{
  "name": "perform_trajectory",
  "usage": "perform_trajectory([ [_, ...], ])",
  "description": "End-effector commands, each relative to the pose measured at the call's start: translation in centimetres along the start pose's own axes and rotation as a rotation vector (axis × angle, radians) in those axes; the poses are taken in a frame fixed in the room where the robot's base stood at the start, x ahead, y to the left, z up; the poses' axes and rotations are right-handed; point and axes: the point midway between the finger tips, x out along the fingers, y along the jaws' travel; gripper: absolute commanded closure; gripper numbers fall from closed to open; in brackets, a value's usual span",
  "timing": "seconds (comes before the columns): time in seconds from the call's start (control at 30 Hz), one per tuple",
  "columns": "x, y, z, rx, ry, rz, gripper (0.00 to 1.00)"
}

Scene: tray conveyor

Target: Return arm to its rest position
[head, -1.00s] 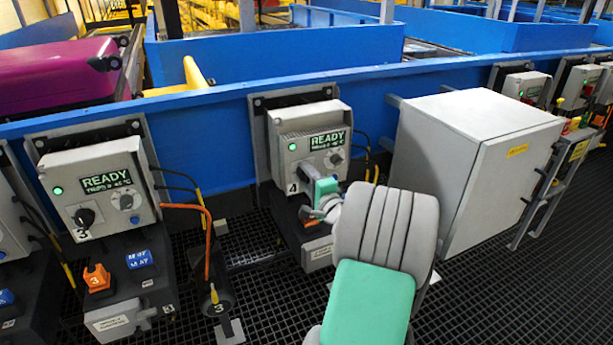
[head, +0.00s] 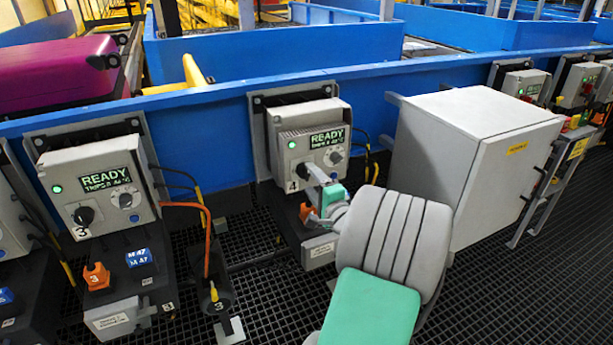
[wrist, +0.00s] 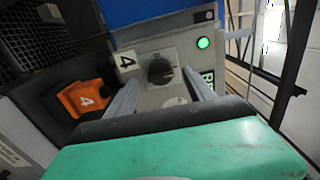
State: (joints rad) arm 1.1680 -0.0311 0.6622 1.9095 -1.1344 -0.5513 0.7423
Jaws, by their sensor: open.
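My gripper (head: 318,174) is in front of the control box of station 4 (head: 310,145), at the end of my grey and green arm. In the wrist view my gripper (wrist: 160,86) is open. Its two fingers stand apart, with the black knob (wrist: 161,71) of the box showing between and beyond them. Nothing is seen held. The box carries a lit green lamp (wrist: 204,43), and its display reads READY in the head view. An orange part marked 4 (wrist: 88,98) sits at left in the wrist view, apart from the fingers.
Station 3's box (head: 100,185) stands at left, also reading READY. A large grey cabinet (head: 470,165) stands right of my arm. A blue conveyor wall (head: 205,125) runs behind. A magenta suitcase (head: 50,75) lies at upper left. Black grating (head: 265,300) covers the floor.

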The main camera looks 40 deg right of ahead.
Motion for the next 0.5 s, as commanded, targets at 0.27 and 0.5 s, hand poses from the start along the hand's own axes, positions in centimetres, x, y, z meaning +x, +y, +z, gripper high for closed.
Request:
perform_trajectory([
  [0.27,-3.8,0.0,0.0,-0.001,0.000,-0.001,0.37],
  [0.5,-3.8,0.0,0.1,-0.001,-0.001,-0.001,0.37],
])
